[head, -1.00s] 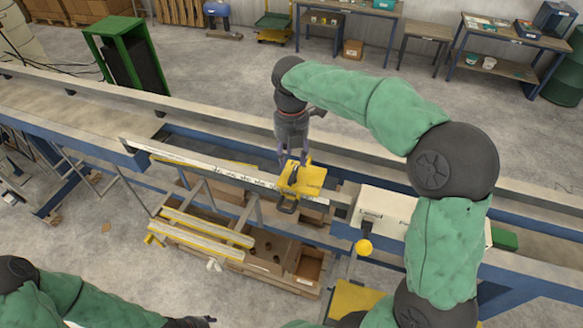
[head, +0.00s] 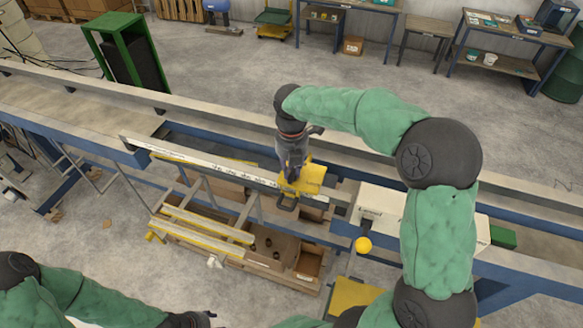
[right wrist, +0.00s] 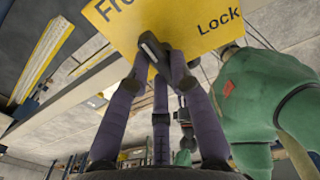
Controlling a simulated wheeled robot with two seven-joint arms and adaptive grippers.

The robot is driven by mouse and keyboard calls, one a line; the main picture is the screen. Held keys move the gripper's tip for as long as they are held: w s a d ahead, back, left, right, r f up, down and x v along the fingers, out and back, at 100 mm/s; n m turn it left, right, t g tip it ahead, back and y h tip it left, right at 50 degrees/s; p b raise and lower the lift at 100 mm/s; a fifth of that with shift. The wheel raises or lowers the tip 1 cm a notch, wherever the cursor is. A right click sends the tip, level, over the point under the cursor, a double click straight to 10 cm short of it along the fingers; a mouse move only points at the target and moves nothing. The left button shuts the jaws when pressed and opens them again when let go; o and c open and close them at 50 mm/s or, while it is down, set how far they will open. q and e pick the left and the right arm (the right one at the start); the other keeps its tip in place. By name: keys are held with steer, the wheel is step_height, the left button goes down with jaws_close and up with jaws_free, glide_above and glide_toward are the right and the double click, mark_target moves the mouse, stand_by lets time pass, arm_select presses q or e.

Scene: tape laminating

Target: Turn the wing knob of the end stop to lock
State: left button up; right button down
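The yellow end stop (head: 312,174) sits on the long white measuring rail (head: 205,160). In the right wrist view its yellow plate (right wrist: 205,22) reads "Lock" at right, with a cut-off word starting "Fr" at left. The dark wing knob (right wrist: 150,46) stands on this plate, its upper end leaning left. My right gripper (right wrist: 158,62) comes down from above with its fingers drawn in around the knob; exact contact is hard to see. In the head view the right gripper (head: 293,176) hides the knob. My left gripper (head: 203,317) is at the bottom edge, its fingers unclear.
A white box (head: 378,207) with a yellow ball-shaped part (head: 363,245) stands right of the end stop. Blue-edged conveyor beams run across the view.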

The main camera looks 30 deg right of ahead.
mark_target(294, 170)
stand_by(0.4)
steer(key=m, duration=0.4)
steer(key=shift+w+d+b, duration=0.1)
steer(key=shift+b, duration=0.2)
steer(key=m, duration=0.4)
steer(key=shift+d+m+b, duration=0.1)
steer(key=shift+m+b, duration=0.2)
steer(key=m, duration=0.4)
steer(key=shift+d+b, duration=0.1)
steer(key=shift+b, duration=0.2)
steer(key=m, duration=0.5)
steer(key=shift+b, duration=0.3)
steer(key=c, duration=1.1)
jaws_free()
step_height(294, 170, up, 12)
